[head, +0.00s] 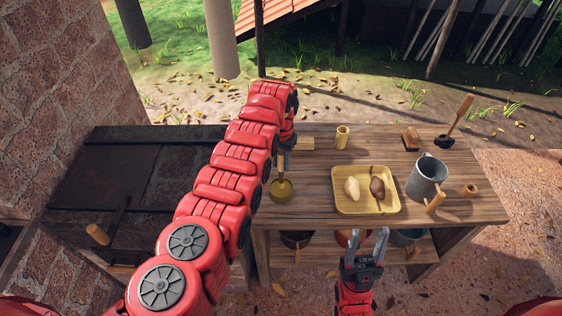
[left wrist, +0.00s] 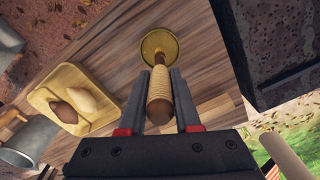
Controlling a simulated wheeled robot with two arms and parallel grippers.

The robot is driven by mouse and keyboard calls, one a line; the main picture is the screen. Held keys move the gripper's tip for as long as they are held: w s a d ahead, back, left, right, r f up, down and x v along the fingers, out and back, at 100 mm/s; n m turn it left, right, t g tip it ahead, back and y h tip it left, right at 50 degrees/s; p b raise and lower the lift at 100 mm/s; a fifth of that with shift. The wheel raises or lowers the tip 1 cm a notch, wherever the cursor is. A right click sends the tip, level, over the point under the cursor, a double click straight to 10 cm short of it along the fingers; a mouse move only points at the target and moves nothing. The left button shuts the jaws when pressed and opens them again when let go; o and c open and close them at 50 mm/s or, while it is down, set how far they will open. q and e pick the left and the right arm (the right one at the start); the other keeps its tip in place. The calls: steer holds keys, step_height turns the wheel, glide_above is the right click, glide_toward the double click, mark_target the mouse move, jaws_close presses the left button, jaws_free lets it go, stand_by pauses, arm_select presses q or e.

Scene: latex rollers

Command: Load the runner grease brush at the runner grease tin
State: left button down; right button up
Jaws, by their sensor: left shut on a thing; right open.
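The runner grease brush has a ribbed wooden handle (left wrist: 159,92), which my left gripper (left wrist: 163,75) is shut on. In the head view the handle (head: 281,168) points down at the runner grease tin (head: 282,194), a small round yellowish tin near the table's left front edge. The tin also shows in the left wrist view (left wrist: 151,37), with the brush's lower end over or in it. The bristles are hidden, so I cannot tell whether they touch the grease. My left gripper (head: 285,148) is just above the tin. My right gripper (head: 367,238) is open and empty before the table's front edge.
A yellow tray (head: 365,207) with two lumps lies mid-table. A grey metal jug (head: 424,178) stands right of it. A yellow cylinder (head: 342,137), a brown block (head: 410,138) and a brush in a dark holder (head: 445,141) stand behind. A dark bench (head: 125,170) adjoins on the left.

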mark_target(281, 151)
stand_by(0.5)
arm_select(q)
steer(key=shift+r+p, duration=0.95)
steer(key=shift+r, duration=0.35)
step_height(281, 151, up, 2)
steer(key=shift+r+p, duration=0.1)
steer(key=shift+p, duration=0.2)
steer(key=shift+r, duration=1.05)
